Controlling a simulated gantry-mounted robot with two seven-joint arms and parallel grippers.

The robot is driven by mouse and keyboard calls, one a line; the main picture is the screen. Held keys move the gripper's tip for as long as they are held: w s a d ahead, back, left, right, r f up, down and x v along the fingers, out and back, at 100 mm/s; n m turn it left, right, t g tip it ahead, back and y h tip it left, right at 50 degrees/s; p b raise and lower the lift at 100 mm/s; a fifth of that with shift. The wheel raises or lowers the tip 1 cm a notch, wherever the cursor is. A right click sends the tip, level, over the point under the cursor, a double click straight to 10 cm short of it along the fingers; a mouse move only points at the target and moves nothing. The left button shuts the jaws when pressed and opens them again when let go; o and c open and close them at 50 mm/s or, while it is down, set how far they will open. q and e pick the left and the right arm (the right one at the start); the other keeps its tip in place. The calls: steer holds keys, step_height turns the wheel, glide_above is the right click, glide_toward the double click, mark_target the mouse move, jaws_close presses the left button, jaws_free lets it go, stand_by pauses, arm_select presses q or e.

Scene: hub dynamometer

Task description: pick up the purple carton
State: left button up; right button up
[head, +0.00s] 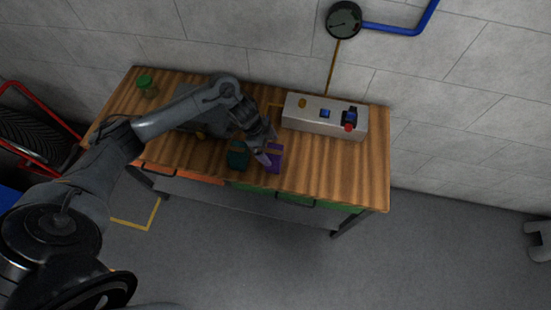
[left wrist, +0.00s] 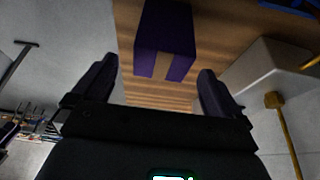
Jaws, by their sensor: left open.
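The purple carton (head: 274,160) stands on the wooden workbench, near its front edge, in the head view. In the left wrist view the purple carton (left wrist: 166,28) shows at the top, ahead of the fingers, with a tan band on its side. My left gripper (head: 266,156) is above the bench beside the carton and partly covers it in the head view. In the left wrist view my left gripper (left wrist: 154,82) is open, with a finger on each side and nothing between them. My right gripper is not in view.
A dark teal box (head: 238,158) stands just left of the carton. A grey control box (head: 325,117) with a red button sits at the back right. A green-lidded jar (head: 146,86) stands at the back left. The right end of the workbench (head: 360,175) is clear.

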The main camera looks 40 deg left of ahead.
mark_target(274, 152)
arm_select(q)
steer(key=shift+x, duration=2.95)
steer(key=shift+w+d+r, duration=0.1)
steer(key=shift+w, duration=0.05)
steer(key=shift+c, duration=0.3)
steer(key=c, duration=1)
